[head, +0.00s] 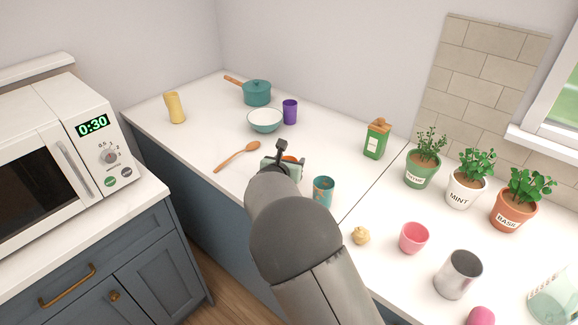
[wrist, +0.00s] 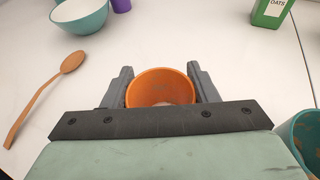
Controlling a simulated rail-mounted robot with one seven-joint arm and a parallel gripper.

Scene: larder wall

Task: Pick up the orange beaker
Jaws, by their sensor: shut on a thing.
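The orange beaker (wrist: 162,88) stands between the two fingers of my gripper (wrist: 162,87) in the wrist view, its round mouth facing the camera. The fingers press on its left and right sides. In the head view only a small bit of the orange beaker (head: 289,158) shows past my gripper (head: 283,158); my arm hides the rest. Whether its base touches the counter cannot be told.
A teal cup (head: 323,191) stands close on the right. A wooden spoon (head: 237,157) lies to the left. A teal bowl (head: 265,121), purple cup (head: 290,112) and green oats box (head: 376,139) stand farther back.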

